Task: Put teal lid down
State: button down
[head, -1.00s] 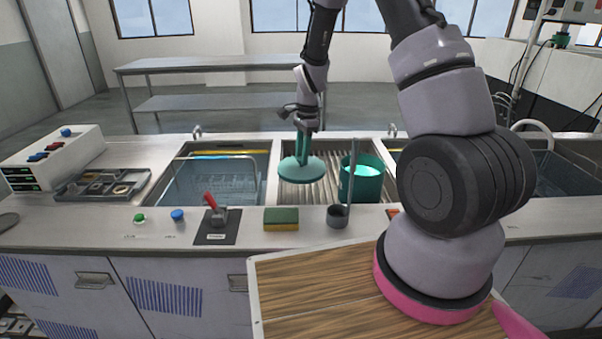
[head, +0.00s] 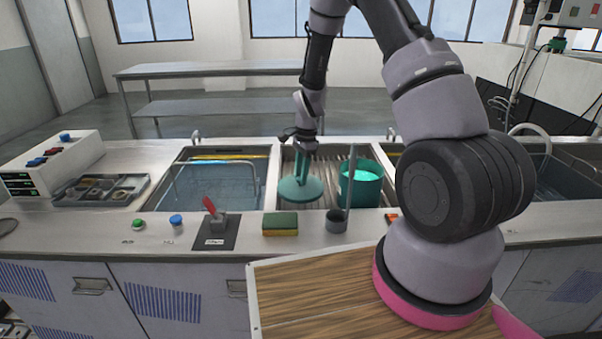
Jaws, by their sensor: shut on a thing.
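The teal lid (head: 301,190) is a round disc with an upright handle. It is over the ribbed drainboard (head: 325,170) in the middle bay of the counter, left of the teal pot. My gripper (head: 301,158) is shut on the lid's handle from above, and the lid looks about level. I cannot tell whether its underside touches the ribs. The teal pot (head: 361,186) stands uncovered on the drainboard, with bright teal contents showing.
A water-filled tank (head: 210,185) with a wire basket lies to the left. A sponge (head: 280,224), a grey cup (head: 336,222) with a rod and a red-handled switch (head: 212,210) line the front counter. A parts tray (head: 100,190) sits far left.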

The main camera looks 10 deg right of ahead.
jog(key=c, duration=0.5)
grip_release()
jog(key=shift+f, duration=0.1)
jog(key=shift+c, duration=0.2)
jog(key=s+d+r+n+t, duration=0.1)
jog(key=s+r, duration=0.2)
jog(key=r, duration=0.7)
jog(key=s+d+r+n+t, duration=0.1)
jog(key=s+r+n, duration=0.1)
jog(key=r, duration=0.8)
jog(key=s+d+r+n+t, duration=0.1)
jog(key=s+d+r, duration=0.15)
jog(key=r, duration=0.75)
jog(key=s+r+n+t, duration=0.2)
jog(key=s+r, duration=0.3)
jog(key=s, duration=0.4)
jog(key=s+d+r+n+t, duration=0.1)
jog(key=s+r+n, duration=0.3)
jog(key=s, duration=0.4)
jog(key=shift+s+r+n+t+y, duration=0.3)
jog(key=shift+s+r+n+t, duration=0.1)
jog(key=shift+r+t, duration=0.35)
